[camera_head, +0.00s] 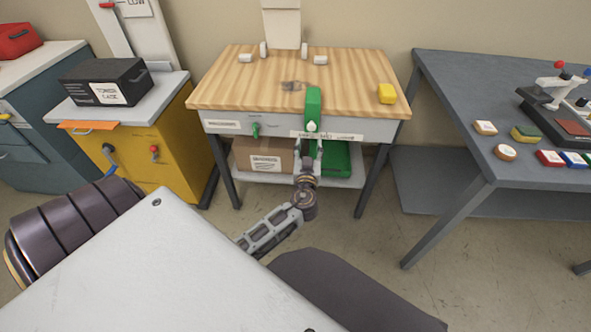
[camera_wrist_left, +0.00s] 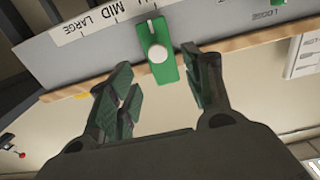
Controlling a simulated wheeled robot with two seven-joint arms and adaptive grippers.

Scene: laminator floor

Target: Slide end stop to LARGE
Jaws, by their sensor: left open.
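The green end stop (camera_head: 313,104) sits at the front edge of the wood-topped table, its white knob facing me. In the left wrist view the end stop (camera_wrist_left: 157,67) is upright beside the scale strip (camera_wrist_left: 100,21), on the far side of MID from LARGE. The scale's other end label is partly hidden. In the head view the strip (camera_head: 345,137) runs right from the stop. My left gripper (camera_head: 311,150) is open just in front of and below the knob. In the wrist view its fingers (camera_wrist_left: 163,92) stand apart either side of the stop's lower end, without visible contact.
A smaller green knob (camera_head: 255,130) is left on the same front panel. The wooden top (camera_head: 235,85) holds a yellow block (camera_head: 387,93) and several small pale posts. A cardboard box (camera_head: 262,156) and green bin (camera_head: 337,160) sit on the lower shelf. A grey table (camera_head: 455,85) stands right.

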